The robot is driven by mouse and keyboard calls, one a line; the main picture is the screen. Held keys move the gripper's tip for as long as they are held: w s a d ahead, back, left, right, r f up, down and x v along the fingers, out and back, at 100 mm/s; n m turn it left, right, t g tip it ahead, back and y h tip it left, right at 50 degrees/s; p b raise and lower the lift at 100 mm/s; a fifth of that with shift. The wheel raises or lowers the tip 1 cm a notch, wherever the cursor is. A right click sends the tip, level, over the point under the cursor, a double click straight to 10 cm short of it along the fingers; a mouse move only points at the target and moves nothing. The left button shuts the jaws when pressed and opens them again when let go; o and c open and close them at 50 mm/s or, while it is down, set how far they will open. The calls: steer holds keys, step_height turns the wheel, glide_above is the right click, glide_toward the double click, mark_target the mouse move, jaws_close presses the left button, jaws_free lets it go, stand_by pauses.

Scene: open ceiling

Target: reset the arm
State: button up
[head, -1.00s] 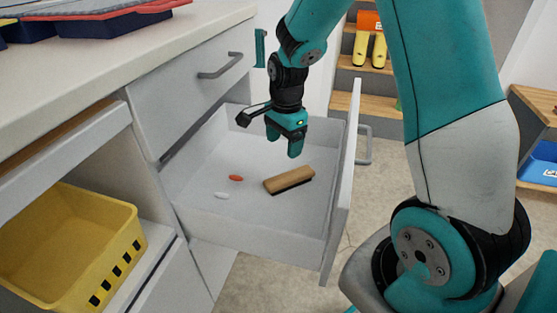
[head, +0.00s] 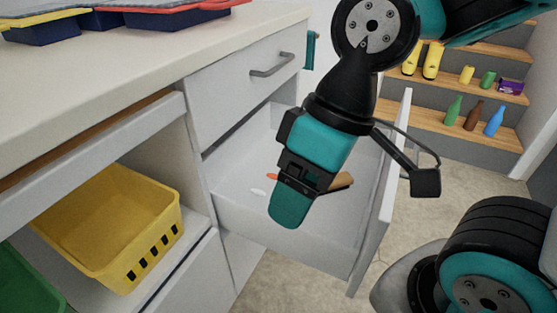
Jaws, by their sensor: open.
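My gripper (head: 290,215) hangs in front of the open drawer in the head view, fingers pointing down and slightly left. It is empty; its two fingers overlap from this angle. The grey drawer (head: 285,235) stands pulled out below the counter. Inside it lie a wooden brush (head: 342,181), partly hidden behind my gripper, a small orange-red item (head: 271,177) and a small white item (head: 258,192).
A yellow basket (head: 160,235) sits on the open shelf at left, with a green bin (head: 28,285) at the lower left. The counter (head: 110,90) carries dark blue trays. Wooden shelves (head: 465,120) with bottles stand at the back right. Floor shows right of the drawer.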

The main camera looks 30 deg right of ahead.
step_height(320, 180, up, 31)
steer(key=p, duration=3)
steer(key=shift+p, duration=0.35)
steer(key=shift+o, duration=0.4)
steer(key=shift+w+f, duration=0.15)
steer(key=shift+f, duration=0.1)
steer(key=w+d+f+n+h+b, duration=0.1)
steer(key=w+d+f+n+b, duration=0.2)
steer(key=w+d+f+b, duration=0.7)
steer(key=w+d+f+n+h+b, duration=0.25)
steer(key=w+d+f+b, duration=0.2)
steer(key=f+b, duration=1.05)
steer(key=w+d+f+n+h+b, duration=0.1)
steer(key=w+d+f+n+b, duration=0.5)
steer(key=f, duration=1.1)
steer(key=f+b, duration=0.2)
steer(key=f, duration=0.2)
steer(key=d+f+m+b, duration=0.1)
steer(key=f+b, duration=0.2)
steer(key=f, duration=0.1)
steer(key=w+d+f+m+b, duration=0.1)
steer(key=f+b, duration=0.1)
steer(key=f, duration=0.2)
steer(key=shift+d+b, duration=0.15)
steer(key=shift+b, duration=0.25)
steer(key=f+b, duration=0.3)
steer(key=f, duration=0.2)
steer(key=shift+w, duration=0.2)
